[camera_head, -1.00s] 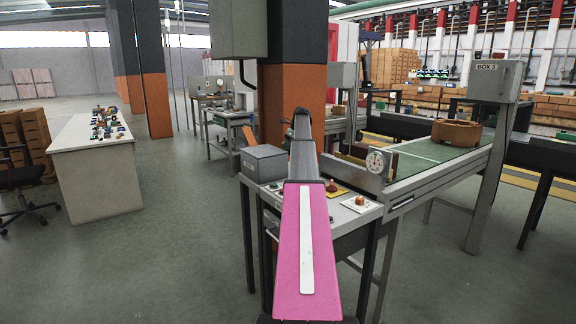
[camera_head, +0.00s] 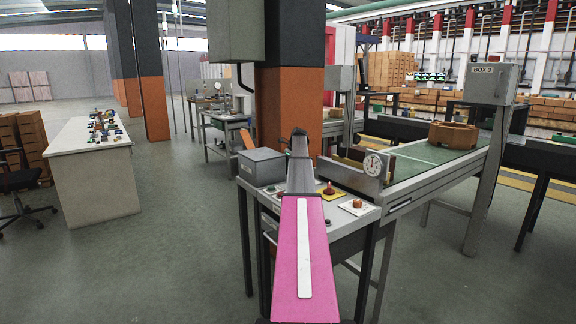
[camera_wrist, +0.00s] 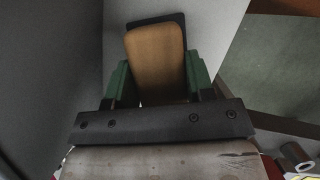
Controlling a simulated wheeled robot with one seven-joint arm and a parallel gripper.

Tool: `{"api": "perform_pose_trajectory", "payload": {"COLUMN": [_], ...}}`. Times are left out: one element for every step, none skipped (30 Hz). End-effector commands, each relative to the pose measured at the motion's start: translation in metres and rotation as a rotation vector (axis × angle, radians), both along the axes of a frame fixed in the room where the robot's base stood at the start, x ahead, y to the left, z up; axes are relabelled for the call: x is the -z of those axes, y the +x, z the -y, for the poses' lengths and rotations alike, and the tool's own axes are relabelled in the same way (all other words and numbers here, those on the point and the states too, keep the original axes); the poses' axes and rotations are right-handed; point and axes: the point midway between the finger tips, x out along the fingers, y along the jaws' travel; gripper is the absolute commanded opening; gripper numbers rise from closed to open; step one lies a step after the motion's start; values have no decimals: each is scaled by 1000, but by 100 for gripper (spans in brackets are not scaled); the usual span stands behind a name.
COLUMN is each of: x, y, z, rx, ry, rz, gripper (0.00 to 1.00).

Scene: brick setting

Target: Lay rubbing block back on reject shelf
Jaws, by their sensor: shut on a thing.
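The rubbing block (camera_wrist: 157,62) is a tan, rounded slab in the wrist view. My gripper (camera_wrist: 158,80) has its green fingers pressed against both sides of it. A dark flat piece shows behind the block's far end, and pale grey surfaces surround it. I cannot tell whether the block touches any of them. In the head view my pink arm reaches forward over the workbench and hides the gripper and block. I cannot make out for sure which surface is the reject shelf.
A grey box (camera_head: 262,167) stands on the bench left of my arm. Red and orange push buttons (camera_head: 328,190) and a round dial gauge (camera_head: 374,165) are to the right. A conveyor (camera_head: 425,154) carries a brown part (camera_head: 453,136).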

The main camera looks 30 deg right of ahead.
Motion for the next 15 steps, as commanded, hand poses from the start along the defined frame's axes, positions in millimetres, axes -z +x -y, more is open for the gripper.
{"api": "perform_pose_trajectory", "payload": {"x": [1,1,1,1,1,1,1,1,1,1,1,0,-1,-3,-6], "y": [0,0,0,0,0,0,0,0,0,0,0,0,0,0,-1], "z": [0,0,0,0,0,0,0,0,0,0,0,0,0,0,1], "rx": [0,0,0,0,0,0,0,0,0,0,0,0,0,0,0], "ry": [0,0,0,0,0,0,0,0,0,0,0,0,0,-1,0], "rz": [0,0,0,0,0,0,0,0,0,0,0,0,0,0,1], "gripper": [52,62,74,74,74,74,74,74,74,74,74,74,74,74,74]}}
